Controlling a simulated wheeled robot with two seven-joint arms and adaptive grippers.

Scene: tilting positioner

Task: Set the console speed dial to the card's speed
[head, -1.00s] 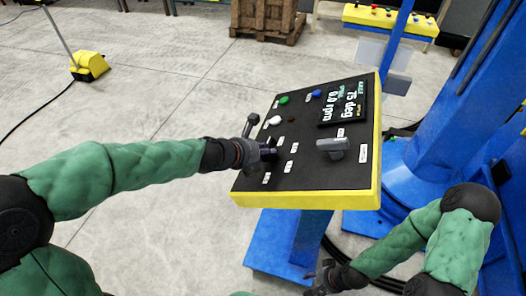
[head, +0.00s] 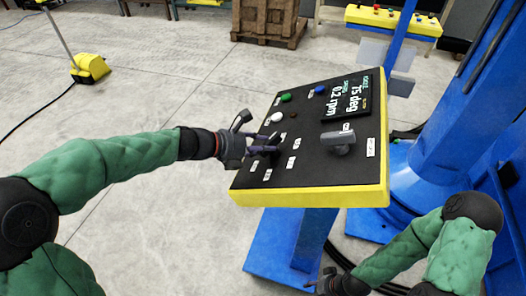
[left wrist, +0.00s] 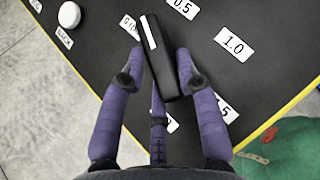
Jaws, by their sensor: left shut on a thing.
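The console (head: 215,182) is a black sloped panel with a yellow rim. My left gripper (head: 268,146) is shut on the black speed dial at the panel's left part. In the left wrist view the dial (left wrist: 162,65) is a bar knob between my purple fingers (left wrist: 160,85), its white line towards the upper left, between a partly hidden label and the 0.5 label (left wrist: 182,8). The 1.0 label (left wrist: 234,43) is to the right. The display (head: 347,97) reads 75 deg and 0.2 rpm. My right gripper (head: 323,281) is low, below the console; its fingers are too small to judge.
A grey knob (head: 338,142) and green (head: 286,98), white (head: 276,118) and blue (head: 320,90) buttons share the panel. Blank-looking pale plates (head: 375,50) hang on a blue post behind. A blue column (head: 440,120) stands at right. Floor at left is mostly clear.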

